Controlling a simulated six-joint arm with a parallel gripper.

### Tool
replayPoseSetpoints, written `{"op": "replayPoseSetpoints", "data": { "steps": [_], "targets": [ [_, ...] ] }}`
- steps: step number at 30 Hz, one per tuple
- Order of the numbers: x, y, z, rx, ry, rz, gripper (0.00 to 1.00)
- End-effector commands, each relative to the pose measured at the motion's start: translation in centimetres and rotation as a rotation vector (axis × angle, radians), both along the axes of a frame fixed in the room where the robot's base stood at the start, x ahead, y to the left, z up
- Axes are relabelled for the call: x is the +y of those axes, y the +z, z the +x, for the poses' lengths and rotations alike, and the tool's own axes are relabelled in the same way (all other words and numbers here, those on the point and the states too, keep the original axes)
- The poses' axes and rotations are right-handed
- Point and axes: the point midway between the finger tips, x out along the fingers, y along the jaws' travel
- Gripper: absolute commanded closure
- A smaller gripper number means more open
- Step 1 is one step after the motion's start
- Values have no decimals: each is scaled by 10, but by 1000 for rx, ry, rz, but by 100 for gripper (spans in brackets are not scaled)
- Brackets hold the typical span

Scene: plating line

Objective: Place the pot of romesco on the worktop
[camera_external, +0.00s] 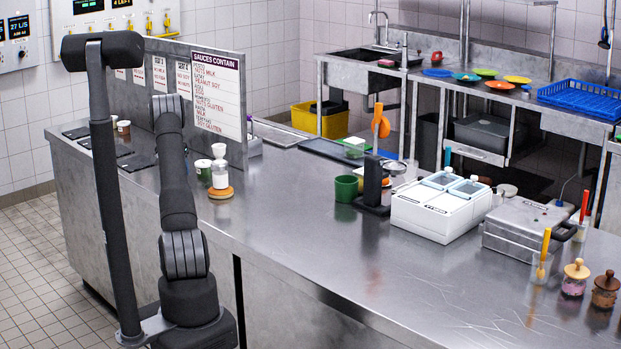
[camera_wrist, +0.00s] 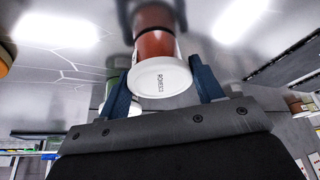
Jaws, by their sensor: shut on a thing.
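The pot of romesco (camera_wrist: 160,78) shows in the wrist view with its round white lid, marked ROMESCO, facing the camera and its red-brown body beyond. The blue fingers of my gripper (camera_wrist: 152,20) are on both sides of its body, shut on it. The shiny grey worktop (camera_wrist: 65,30) lies beyond the pot and mirrors it; I cannot tell whether the base touches the steel. In the external view the worktop (camera_external: 300,235) runs across the middle. My arm stands at the left there, and my gripper and the held pot are not clearly visible.
A green pot (camera_wrist: 112,86) is close to the left finger in the wrist view. On the worktop are a sign board (camera_external: 215,95), a pale bottle on an orange disc (camera_external: 219,193), a green cup (camera_external: 346,189) and a white two-lidded unit (camera_external: 437,215). The front middle is clear.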

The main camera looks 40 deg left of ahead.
Motion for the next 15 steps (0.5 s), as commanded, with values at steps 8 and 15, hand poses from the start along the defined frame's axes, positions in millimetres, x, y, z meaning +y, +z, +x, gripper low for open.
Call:
{"op": "replayPoseSetpoints", "data": {
  "steps": [8, 15],
  "targets": [
    [0, -1, 0, -1, 0, 2, 64],
    [0, -2, 0, -1, 0, 2, 18]
  ]
}}
